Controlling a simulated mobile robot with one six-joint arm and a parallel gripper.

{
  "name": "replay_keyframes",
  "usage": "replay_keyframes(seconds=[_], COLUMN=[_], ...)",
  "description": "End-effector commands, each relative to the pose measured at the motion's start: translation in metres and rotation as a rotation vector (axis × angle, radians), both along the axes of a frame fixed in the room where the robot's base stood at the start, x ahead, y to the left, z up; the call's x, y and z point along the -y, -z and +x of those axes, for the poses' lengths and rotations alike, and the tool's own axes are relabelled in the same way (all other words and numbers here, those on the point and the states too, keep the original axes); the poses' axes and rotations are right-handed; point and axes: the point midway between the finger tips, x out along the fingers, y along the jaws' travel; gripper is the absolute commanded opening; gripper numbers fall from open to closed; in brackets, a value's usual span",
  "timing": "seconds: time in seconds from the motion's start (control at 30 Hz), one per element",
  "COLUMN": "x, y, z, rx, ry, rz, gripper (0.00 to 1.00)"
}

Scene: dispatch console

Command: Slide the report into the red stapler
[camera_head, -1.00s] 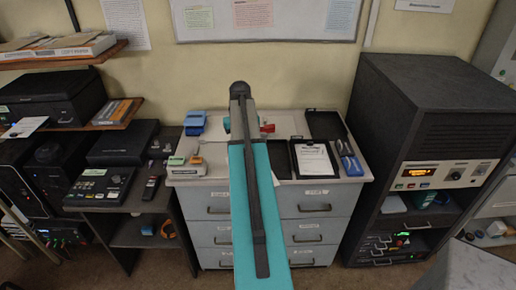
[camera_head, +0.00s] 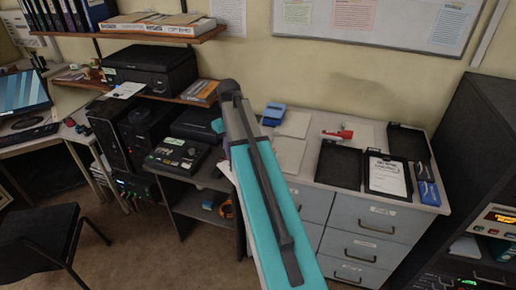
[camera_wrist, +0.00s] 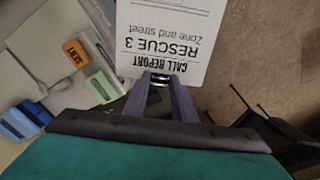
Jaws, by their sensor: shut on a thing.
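The report (camera_wrist: 165,35) is a white printed sheet reading "CALL REPORT RESCUE 3", upside down in the wrist view. My gripper (camera_wrist: 160,82) is shut on its heading edge and holds it out in front, above the floor and beside the counter. The red stapler (camera_head: 338,134) lies on the counter top, right of my arm in the head view, on or beside a pale sheet. The stapler does not show in the wrist view. In the head view my teal arm hides the gripper and most or all of the report.
The counter (camera_head: 325,188) also holds a blue device (camera_head: 273,114), black trays and a clipboard (camera_head: 387,175) with a paper. An orange "SENT" stamp (camera_wrist: 77,53) shows in the wrist view. A dark cabinet (camera_head: 480,150) stands right; a chair (camera_head: 40,240) stands left.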

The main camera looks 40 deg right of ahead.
Motion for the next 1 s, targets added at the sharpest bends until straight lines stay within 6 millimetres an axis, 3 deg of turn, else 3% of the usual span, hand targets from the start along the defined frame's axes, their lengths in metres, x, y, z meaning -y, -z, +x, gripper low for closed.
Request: replay_keyframes(seconds=[0.03, 0.3, 0.53, 0.73, 1.0], x=[-0.019, -0.103, -0.174, -0.208, -0.232], y=[0.0, 0.004, 0.03, 0.056, 0.083], z=[0.004, 0.02, 0.024, 0.023, 0.021], rx=[0.0, 0.0, 0.0, 0.0, 0.0], ry=[-0.036, -0.208, -0.352, -0.424, -0.473], rz=[0.0, 0.0, 0.0, 0.0, 0.0], gripper=[0.01, 0.01, 0.01, 0.01, 0.01])
